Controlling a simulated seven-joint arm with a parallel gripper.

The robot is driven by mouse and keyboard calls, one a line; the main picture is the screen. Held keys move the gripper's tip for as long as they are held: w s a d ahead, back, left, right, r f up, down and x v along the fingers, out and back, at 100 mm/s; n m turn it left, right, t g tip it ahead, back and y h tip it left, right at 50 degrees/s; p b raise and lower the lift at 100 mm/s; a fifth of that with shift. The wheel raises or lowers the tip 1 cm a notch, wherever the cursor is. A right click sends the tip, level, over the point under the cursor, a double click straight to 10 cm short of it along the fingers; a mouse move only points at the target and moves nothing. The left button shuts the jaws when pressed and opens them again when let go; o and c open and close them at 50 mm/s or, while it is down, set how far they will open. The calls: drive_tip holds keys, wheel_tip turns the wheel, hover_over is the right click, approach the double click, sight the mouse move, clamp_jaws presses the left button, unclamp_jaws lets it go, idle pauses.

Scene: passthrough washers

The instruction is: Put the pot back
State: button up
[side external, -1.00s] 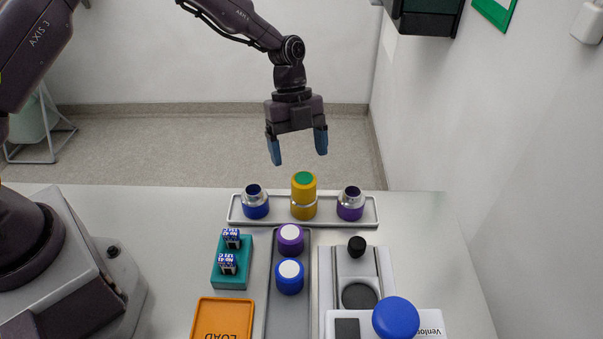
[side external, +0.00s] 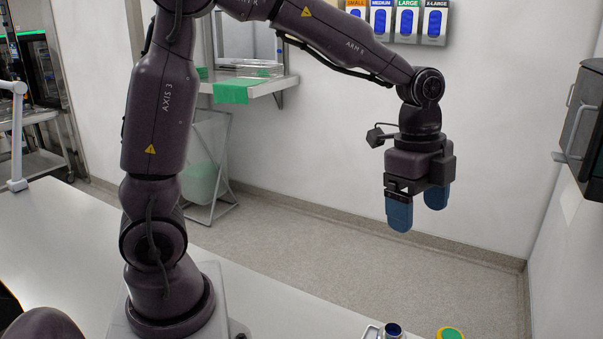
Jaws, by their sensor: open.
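My gripper (side external: 418,213) hangs in the air at the right with its blue fingers pointing down. It is open, with nothing between the fingers. Below it, at the bottom edge, the dark open mouth of a blue pot (side external: 392,330) shows. To its right is the green-topped yellow pot (side external: 449,334). Both are cut off by the frame, so their bases and what they stand on are mostly hidden. A pale rim, perhaps the tray's end, shows beside the blue pot. The purple pot is out of frame.
The white table (side external: 290,315) is bare between my base and the pots. A wall cabinet (side external: 582,130) stands at the right. A shelf with a green cloth (side external: 236,91) and glove boxes (side external: 408,20) are at the back wall.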

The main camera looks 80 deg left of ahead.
drive_tip(key=s+a+r+n+t, duration=0.2)
drive_tip(key=s+n, duration=0.5)
drive_tip(key=s, duration=0.1)
drive_tip(key=s+a+r+n+t+y, duration=0.1)
drive_tip(key=s+r+n+t, duration=0.1)
drive_tip(key=s+n, duration=0.4)
drive_tip(key=s+r, duration=0.1)
drive_tip(key=s, duration=0.2)
drive_tip(key=shift+a+r+n+t, duration=0.3)
drive_tip(key=shift+a+n, duration=0.05)
drive_tip(key=shift+n, duration=0.05)
